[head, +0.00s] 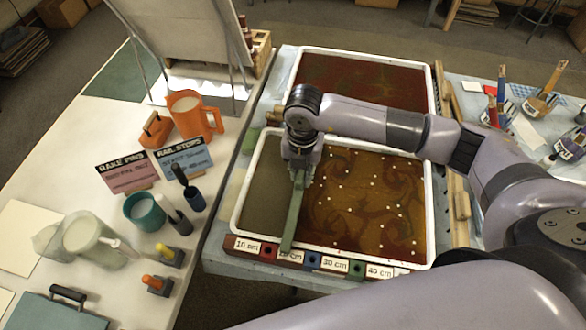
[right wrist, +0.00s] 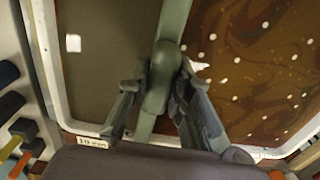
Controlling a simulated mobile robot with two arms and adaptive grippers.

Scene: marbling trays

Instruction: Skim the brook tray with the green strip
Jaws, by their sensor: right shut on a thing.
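The green strip (head: 293,220) lies front to back across the near white-rimmed tray (head: 432,215), left of its middle. No name shows on this tray. My right gripper (head: 302,172) is shut on the strip from above; in the right wrist view its fingers (right wrist: 160,82) stand either side of the strip's raised grip. Left of the strip the surface is plain grey-brown. Right of it the surface is brown with swirls and white dots. The strip's near end reaches the front rim by the 20 cm mark. My left gripper is out of view.
A second tray (head: 350,51) with dark red liquid lies behind. Marked blocks (head: 312,261) line the near tray's front. The left table holds an orange jug (head: 194,116), cups and cards. Brushes (head: 546,82) stand at right. My right arm crosses over the trays.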

